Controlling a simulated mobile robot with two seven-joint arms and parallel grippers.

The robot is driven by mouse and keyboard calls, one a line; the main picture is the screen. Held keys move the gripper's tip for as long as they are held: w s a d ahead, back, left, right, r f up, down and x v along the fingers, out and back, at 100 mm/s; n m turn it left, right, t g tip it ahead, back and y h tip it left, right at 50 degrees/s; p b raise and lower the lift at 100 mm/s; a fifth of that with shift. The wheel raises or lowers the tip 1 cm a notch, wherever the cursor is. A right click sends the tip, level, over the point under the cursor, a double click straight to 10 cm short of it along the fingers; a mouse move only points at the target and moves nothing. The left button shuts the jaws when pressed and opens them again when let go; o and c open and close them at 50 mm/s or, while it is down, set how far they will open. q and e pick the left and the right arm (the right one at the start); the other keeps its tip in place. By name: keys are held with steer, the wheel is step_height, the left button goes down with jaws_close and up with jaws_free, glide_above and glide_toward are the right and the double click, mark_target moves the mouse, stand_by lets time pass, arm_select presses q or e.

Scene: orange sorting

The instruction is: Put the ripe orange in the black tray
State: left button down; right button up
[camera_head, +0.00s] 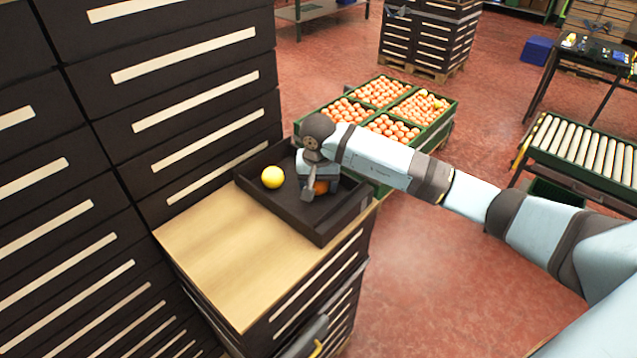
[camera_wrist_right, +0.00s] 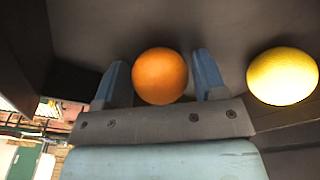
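The black tray (camera_head: 331,228) sits on a wooden-topped cabinet in the head view. My right gripper (camera_head: 314,187) reaches down into it from the right. The ripe orange (camera_wrist_right: 160,76) is between its two fingers in the right wrist view, with narrow gaps beside it, so the gripper looks open around it. In the head view the orange (camera_head: 321,187) is mostly hidden by the gripper. A yellow fruit (camera_head: 272,177) lies in the tray to the left of the gripper; it also shows in the right wrist view (camera_wrist_right: 282,76). My left gripper is not in view.
The wooden top (camera_head: 225,245) in front of the tray is bare. A tall stack of dark drawers (camera_head: 170,90) rises to the left. Green crates of oranges (camera_head: 440,110) stand behind, and a roller conveyor (camera_head: 585,150) is at the right.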

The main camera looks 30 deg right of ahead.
mark_target(318, 183)
steer(key=shift+o, duration=0.8)
steer(key=shift+r, duration=0.1)
steer(key=shift+r+p, duration=0.2)
steer(key=shift+p, duration=0.1)
steer(key=r, duration=0.3)
steer(key=r+b, duration=0.1)
steer(key=r, duration=0.3)
steer(key=s+r, duration=0.1)
steer(key=r, duration=0.2)
steer(key=shift+a+r, duration=0.25)
steer(key=shift+a, duration=0.1)
steer(key=shift+s+r, duration=0.15)
steer(key=shift+r, duration=0.45)
